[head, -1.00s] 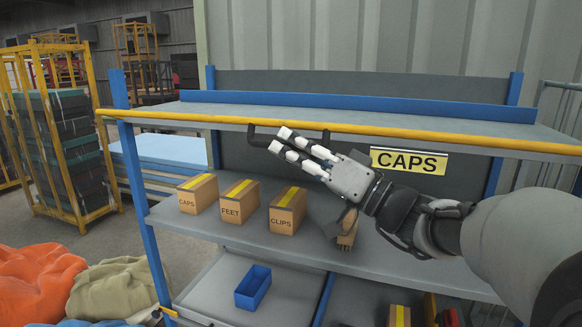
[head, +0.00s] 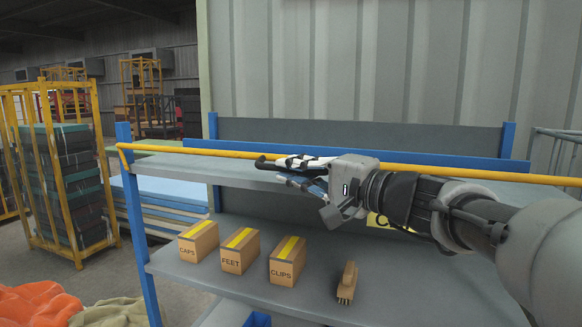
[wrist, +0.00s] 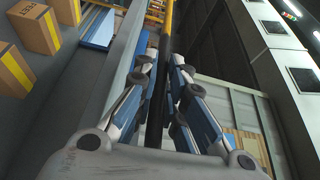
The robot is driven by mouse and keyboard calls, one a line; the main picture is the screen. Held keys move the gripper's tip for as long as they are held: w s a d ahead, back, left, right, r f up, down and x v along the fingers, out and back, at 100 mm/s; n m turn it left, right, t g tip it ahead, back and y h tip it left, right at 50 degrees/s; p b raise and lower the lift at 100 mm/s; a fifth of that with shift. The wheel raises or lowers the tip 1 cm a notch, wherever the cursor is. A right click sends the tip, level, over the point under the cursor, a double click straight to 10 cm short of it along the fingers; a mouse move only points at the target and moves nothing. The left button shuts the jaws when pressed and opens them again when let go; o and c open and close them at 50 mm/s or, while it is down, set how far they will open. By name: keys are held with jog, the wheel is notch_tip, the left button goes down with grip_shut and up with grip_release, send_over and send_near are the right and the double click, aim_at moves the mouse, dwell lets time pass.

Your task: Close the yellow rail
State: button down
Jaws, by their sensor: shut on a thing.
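The yellow rail (head: 215,154) runs along the front of the upper shelf, a little above the shelf's front edge, from the left blue post past the right border. Its black handle (head: 262,164) shows beside my fingertips. My gripper (head: 287,171) is at the rail, its fingers shut on the handle. In the wrist view a dark bar, the handle (wrist: 155,112), lies between the two finger pairs (wrist: 163,90), with a yellow end of the rail (wrist: 167,20) beyond. My arm hides part of the rail's right half.
Boxes marked CAPS (head: 198,241), FEET (head: 240,251) and CLIPS (head: 287,261) and a brush (head: 347,283) stand on the shelf below. The upper shelf (head: 180,168) looks bare. A yellow cage cart (head: 101,190) stands at the left.

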jog(key=shift+w+d+r+m+h+p, duration=0.3)
jog(key=shift+w+r+m+p, duration=0.25)
jog(key=shift+w+m, duration=0.25)
jog(key=c, duration=1.7)
grip_release()
jog(key=shift+w+g, duration=0.1)
jog(key=shift+g, duration=0.2)
jog(key=shift+o, duration=0.2)
jog(key=v, duration=1.2)
